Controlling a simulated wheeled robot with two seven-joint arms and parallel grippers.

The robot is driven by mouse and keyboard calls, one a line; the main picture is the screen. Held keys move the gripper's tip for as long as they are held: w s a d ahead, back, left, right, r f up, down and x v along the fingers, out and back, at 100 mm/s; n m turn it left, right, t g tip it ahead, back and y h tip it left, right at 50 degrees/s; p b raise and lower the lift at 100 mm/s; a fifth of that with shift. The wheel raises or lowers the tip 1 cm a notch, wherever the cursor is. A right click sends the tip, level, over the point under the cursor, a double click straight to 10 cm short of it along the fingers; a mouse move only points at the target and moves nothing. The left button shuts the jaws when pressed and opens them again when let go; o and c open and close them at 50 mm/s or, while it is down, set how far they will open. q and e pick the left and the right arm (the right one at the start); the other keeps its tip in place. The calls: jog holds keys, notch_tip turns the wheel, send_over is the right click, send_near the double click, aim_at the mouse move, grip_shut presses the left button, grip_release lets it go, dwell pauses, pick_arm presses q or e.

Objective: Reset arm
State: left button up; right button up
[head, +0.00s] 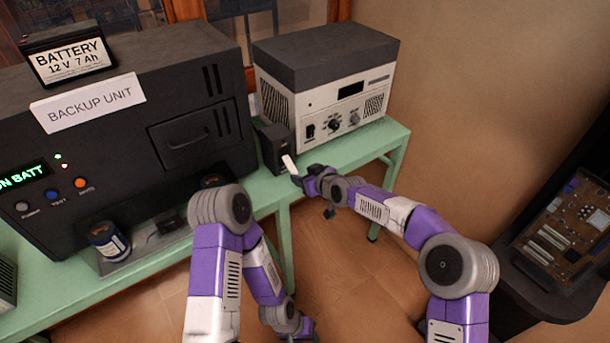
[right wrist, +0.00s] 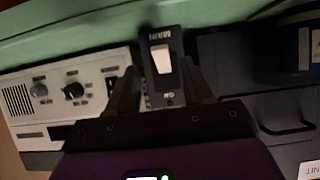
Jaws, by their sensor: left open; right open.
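My right gripper (head: 303,179) is at the front edge of the green table, close to a small black switch box with a white rocker (head: 289,163). In the right wrist view the fingers of my right gripper (right wrist: 160,85) are open. The white rocker (right wrist: 162,60) of the box, marked MAIN, shows between and beyond them; I cannot tell whether they touch the box. My left gripper (head: 302,330) hangs low below the table, over the floor, at the bottom of the head view. It is open, and its fingers are small and partly cut off.
The green table (head: 345,158) holds a black backup unit (head: 110,130) with a battery (head: 70,60) on top. A grey and white power supply (head: 335,90) stands behind the switch box. A dark stand with a circuit board (head: 570,235) is at the right. Floor between is clear.

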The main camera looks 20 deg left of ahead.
jog(key=s+d+f+m+g+h+p, duration=0.1)
jog(key=s+d+f+m+g+h, duration=0.15)
jog(key=s+d+f, duration=0.6)
jog(key=s+d+f+m+g+h+p, duration=0.15)
jog(key=s+d+f+m, duration=0.3)
jog(key=d+f, duration=0.65)
jog(key=s+d+f+m+g, duration=0.1)
jog(key=s+d+m, duration=0.1)
jog(key=s+d, duration=0.2)
jog(key=s+d+f+m+g+h+p, duration=0.1)
jog(key=s+d, duration=0.3)
jog(key=s, duration=0.6)
jog(key=s+d+f+m+p, duration=0.1)
jog(key=s+d+f+m, duration=0.2)
jog(key=s, duration=0.4)
jog(key=shift+s+d+g+h, duration=0.2)
jog(key=shift+d+g+h, duration=0.15)
jog(key=shift+d, duration=0.25)
jog(key=shift+c, duration=0.8)
jog(key=shift+a, duration=0.15)
